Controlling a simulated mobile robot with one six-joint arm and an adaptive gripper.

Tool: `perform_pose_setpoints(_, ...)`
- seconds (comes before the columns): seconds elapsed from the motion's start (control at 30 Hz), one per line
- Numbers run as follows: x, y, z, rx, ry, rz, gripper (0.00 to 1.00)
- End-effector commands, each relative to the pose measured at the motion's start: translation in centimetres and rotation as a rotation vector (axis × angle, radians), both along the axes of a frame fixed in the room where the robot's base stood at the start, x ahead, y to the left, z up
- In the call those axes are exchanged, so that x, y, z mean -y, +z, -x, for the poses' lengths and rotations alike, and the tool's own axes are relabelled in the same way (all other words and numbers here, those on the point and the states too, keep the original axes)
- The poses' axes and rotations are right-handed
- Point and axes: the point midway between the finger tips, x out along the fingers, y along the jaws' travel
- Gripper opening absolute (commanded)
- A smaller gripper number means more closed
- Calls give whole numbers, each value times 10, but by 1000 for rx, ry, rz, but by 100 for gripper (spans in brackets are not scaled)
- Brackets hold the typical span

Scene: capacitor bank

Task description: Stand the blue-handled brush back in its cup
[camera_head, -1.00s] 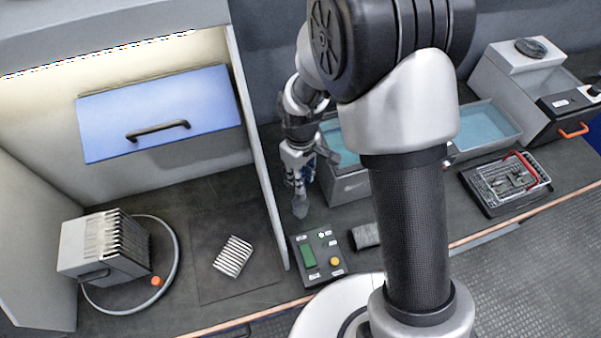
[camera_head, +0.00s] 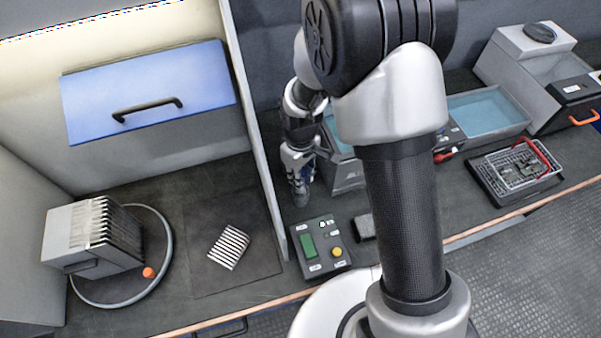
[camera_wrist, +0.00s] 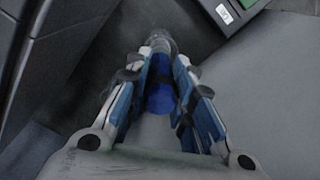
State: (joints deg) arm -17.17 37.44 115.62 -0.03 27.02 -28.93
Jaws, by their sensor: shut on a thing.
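My gripper (camera_head: 300,188) points down beside the thin divider wall, just behind the control box. In the wrist view my gripper (camera_wrist: 165,75) is closed around the brush's blue handle (camera_wrist: 160,95), which shows between the fingers. A grey rounded shape (camera_wrist: 160,42) lies just past the fingertips. It also shows under the gripper in the head view (camera_head: 301,200). I cannot tell whether it is the cup or the brush's lower end. Whether the brush is inside a cup is hidden.
The control box (camera_head: 320,245) with a green screen stands close in front. The divider wall (camera_head: 255,130) is close on the left. A grey bath (camera_head: 345,175) stands behind right, partly hidden by my arm. A wire basket (camera_head: 515,168) is farther right.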

Motion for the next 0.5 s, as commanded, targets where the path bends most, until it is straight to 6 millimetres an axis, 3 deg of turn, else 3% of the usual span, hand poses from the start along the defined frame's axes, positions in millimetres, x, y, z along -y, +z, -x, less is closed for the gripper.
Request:
perform_pose_setpoints(0.27,0,-1,0,1,0,-1,0)
perform_pose_setpoints(0.3,0,-1,0,1,0,-1,24)
perform_pose_setpoints(0.5,0,-1,0,0,0,0,37)
